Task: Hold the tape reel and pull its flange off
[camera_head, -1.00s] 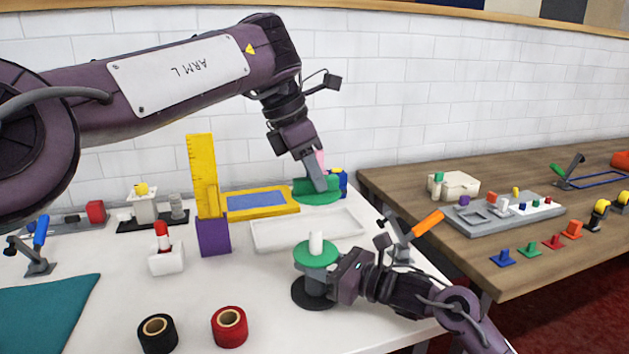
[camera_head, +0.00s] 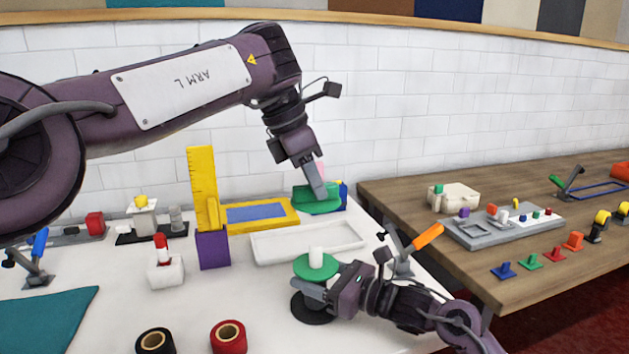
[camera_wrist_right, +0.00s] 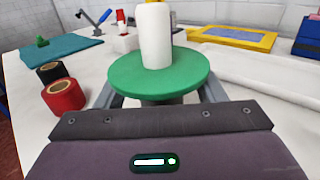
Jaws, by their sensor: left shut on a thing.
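A green round flange (camera_head: 316,268) lies level around a white upright post (camera_head: 316,256) above a round black base (camera_head: 313,310); they stand near the table's right side. The green flange (camera_wrist_right: 158,75) and white post (camera_wrist_right: 154,35) fill the middle of the right wrist view. My right gripper (camera_head: 312,290) is low, just under the flange. Its fingers are spread to either side of the dark core, which is mostly hidden. My left gripper (camera_head: 319,191) is at the back, shut on a green disc-like piece (camera_head: 317,204) by the wall.
A white tray (camera_head: 310,240) lies behind the post. A yellow frame (camera_head: 275,215), a yellow ruler in a purple block (camera_head: 213,250) and an orange-handled clamp (camera_head: 427,236) stand around. Black (camera_head: 156,341) and red (camera_head: 229,336) tape rolls are in front. The white table's middle is fairly clear.

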